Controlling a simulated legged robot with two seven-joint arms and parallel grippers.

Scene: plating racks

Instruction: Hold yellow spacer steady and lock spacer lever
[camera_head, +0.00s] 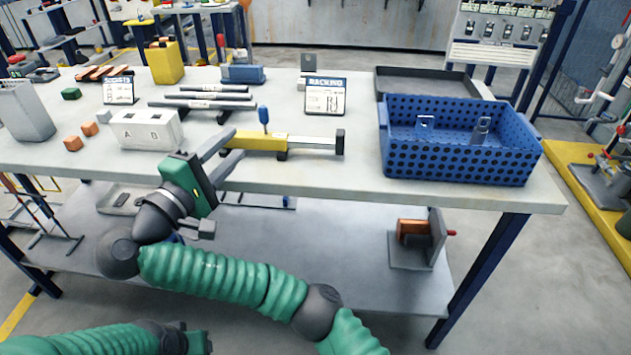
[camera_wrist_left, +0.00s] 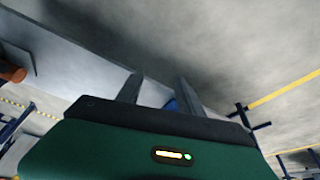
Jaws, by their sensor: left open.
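The yellow spacer (camera_head: 258,142) lies on the bench near its front edge, with a grey bar running right to a dark end block (camera_head: 340,142). Its blue lever (camera_head: 264,116) stands upright above it. My right gripper (camera_head: 238,142) is at the spacer's left end, its two fingers apart, tips overlapping that end in the picture; contact is unclear. My left gripper (camera_wrist_left: 160,80) is open in the left wrist view with no spacer between its fingers. In the head view the left arm is low at bottom left, below the bench.
A blue perforated crate (camera_head: 455,155) stands at the right on the bench. Behind the spacer are dark bars (camera_head: 205,98) and a sign (camera_head: 326,97). A white A/B block (camera_head: 146,130) is to the left. The bench between spacer and crate is clear.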

